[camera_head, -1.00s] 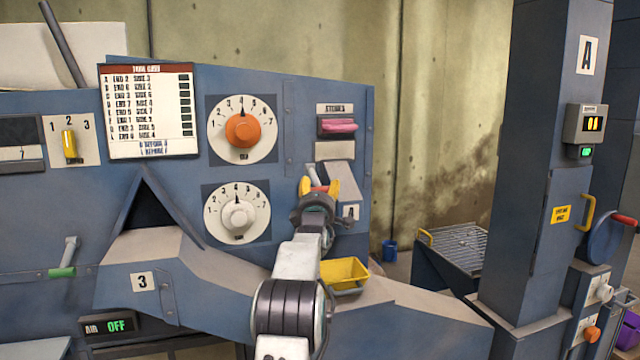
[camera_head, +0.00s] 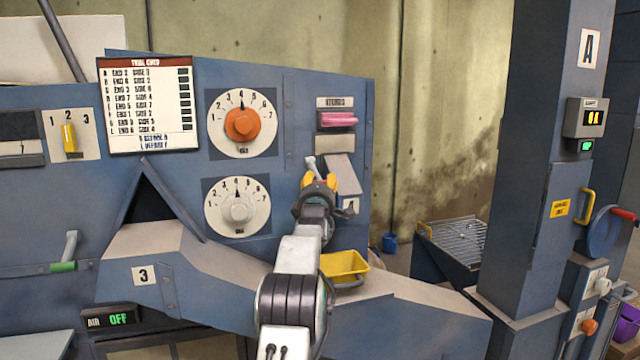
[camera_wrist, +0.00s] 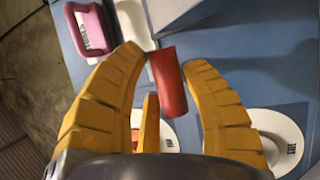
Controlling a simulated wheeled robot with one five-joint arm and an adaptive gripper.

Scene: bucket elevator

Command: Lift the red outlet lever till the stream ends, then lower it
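In the head view my gripper (camera_head: 320,181) is at the lever on the blue panel. A pale lever arm (camera_head: 311,164) shows just above the fingers, while the red handle is hidden behind them. No stream can be made out in either view.
A pink-handled switch (camera_head: 338,119) sits above the lever. Orange (camera_head: 242,124) and white (camera_head: 238,208) dials are to its left. A yellow bin (camera_head: 344,264) is below my gripper. A blue column (camera_head: 545,150) marked A stands to the right.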

